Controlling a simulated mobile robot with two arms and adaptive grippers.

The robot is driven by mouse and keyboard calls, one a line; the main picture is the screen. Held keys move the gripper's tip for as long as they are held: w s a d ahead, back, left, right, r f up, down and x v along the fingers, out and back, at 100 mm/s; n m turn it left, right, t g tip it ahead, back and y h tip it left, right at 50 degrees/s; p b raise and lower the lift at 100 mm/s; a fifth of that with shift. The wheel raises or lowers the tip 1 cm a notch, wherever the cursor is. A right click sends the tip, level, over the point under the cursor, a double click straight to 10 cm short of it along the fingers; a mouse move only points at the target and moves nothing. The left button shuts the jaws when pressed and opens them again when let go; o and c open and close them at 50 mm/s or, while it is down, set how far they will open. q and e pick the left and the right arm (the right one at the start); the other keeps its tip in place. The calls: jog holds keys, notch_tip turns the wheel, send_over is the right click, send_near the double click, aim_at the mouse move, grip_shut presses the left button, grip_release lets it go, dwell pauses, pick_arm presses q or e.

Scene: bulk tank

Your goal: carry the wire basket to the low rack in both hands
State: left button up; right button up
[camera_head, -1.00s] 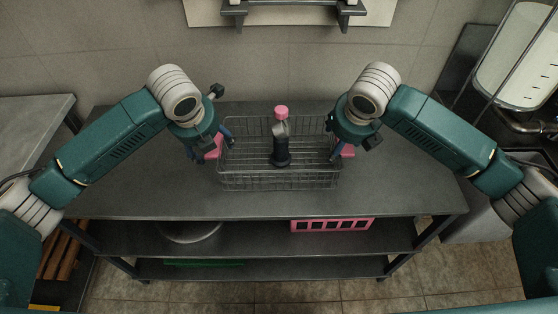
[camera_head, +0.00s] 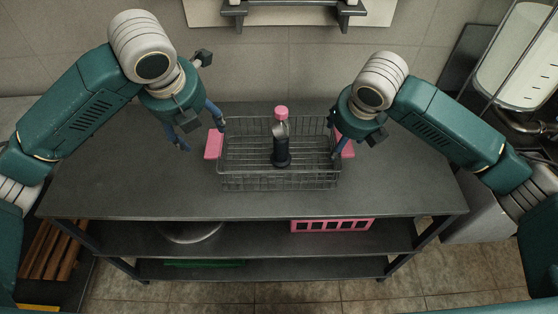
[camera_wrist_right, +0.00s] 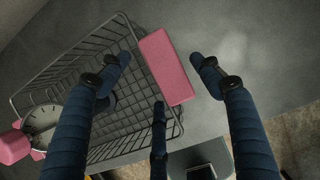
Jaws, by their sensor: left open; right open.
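The wire basket (camera_head: 278,182) stands on the dark table top, with a pink grip at each end. My right gripper (camera_head: 345,138) is open at the right pink grip (camera_head: 348,149). In the right wrist view this pink grip (camera_wrist_right: 167,68) lies between the spread fingers. A low wooden slatted rack (camera_head: 52,252) shows at lower left, partly hidden by my left arm.
The table top (camera_head: 120,185) is clear around the basket. A pink crate (camera_head: 332,225) and a round pale vessel (camera_head: 190,232) are on the shelf below. A green item (camera_head: 203,263) lies lower. A wall bracket (camera_head: 293,10) is behind; a tank (camera_head: 520,60) stands at right.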

jog(key=v, duration=0.9)
jog(key=shift+s, duration=0.1)
